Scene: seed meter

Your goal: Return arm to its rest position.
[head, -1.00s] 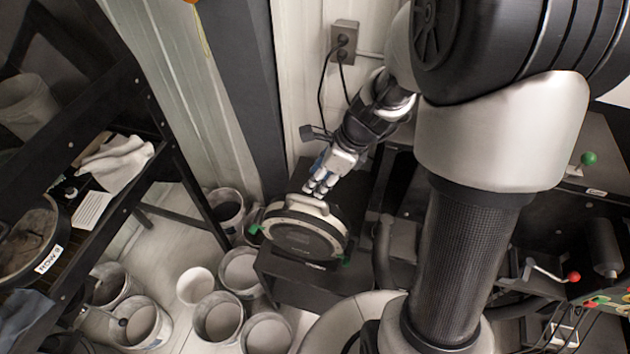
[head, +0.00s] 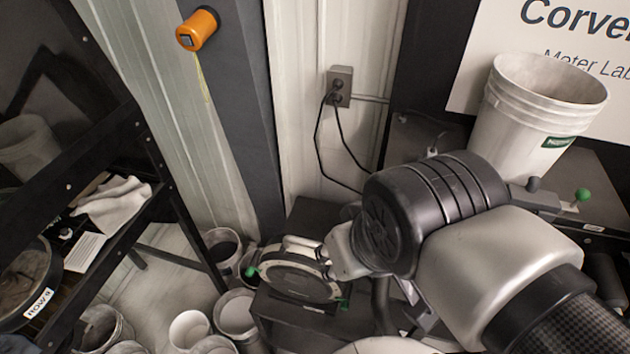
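My arm is folded into the lower right of the head view, with a large black joint and pale links in front of the bench.
A dark shelf (head: 160,195) with a white cloth (head: 112,203) stands at left. Several buckets (head: 237,314) are on the floor. A large white bucket (head: 530,120) stands on the bench behind my arm. A wall outlet (head: 339,86) with cords and an orange reel (head: 196,28) are at the back.

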